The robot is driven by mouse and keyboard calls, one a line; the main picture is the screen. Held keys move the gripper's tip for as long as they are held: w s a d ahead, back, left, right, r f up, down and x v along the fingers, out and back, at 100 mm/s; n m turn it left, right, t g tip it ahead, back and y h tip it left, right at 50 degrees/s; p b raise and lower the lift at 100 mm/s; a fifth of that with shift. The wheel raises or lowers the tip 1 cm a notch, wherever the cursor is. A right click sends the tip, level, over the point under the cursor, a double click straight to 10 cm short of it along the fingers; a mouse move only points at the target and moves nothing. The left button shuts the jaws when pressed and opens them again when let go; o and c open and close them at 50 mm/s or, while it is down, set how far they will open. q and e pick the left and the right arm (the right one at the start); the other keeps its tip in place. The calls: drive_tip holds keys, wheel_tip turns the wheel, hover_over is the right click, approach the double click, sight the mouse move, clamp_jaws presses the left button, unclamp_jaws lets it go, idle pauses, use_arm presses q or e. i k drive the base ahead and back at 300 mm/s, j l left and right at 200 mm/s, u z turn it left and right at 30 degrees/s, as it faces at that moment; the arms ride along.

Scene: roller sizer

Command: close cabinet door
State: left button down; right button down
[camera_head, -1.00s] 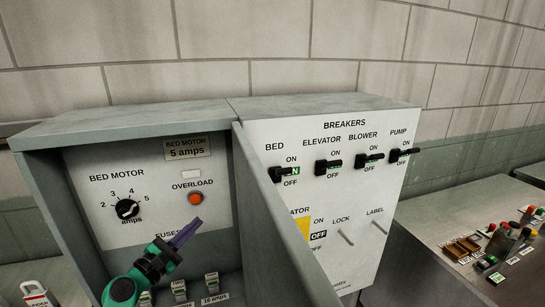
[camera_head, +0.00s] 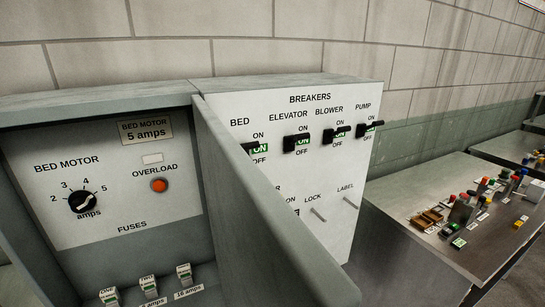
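The grey cabinet door (camera_head: 258,215) stands open in the head view, swung out toward me from the right side of the bed motor cabinet (camera_head: 98,99). It partly covers the breaker panel (camera_head: 341,99). Inside the open cabinet are a bed motor dial (camera_head: 83,202), an orange overload button (camera_head: 159,185) and several fuses along the bottom. Neither of my grippers is in view.
The breaker box with several black switches stands right beside the cabinet. A metal control console (camera_head: 415,245) with coloured buttons and levers stands at the right. A block wall runs behind everything.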

sight(267, 254)
drive_tip(key=l+u, duration=0.75)
drive_tip(key=u, duration=0.15)
drive_tip(key=l+u, duration=0.45)
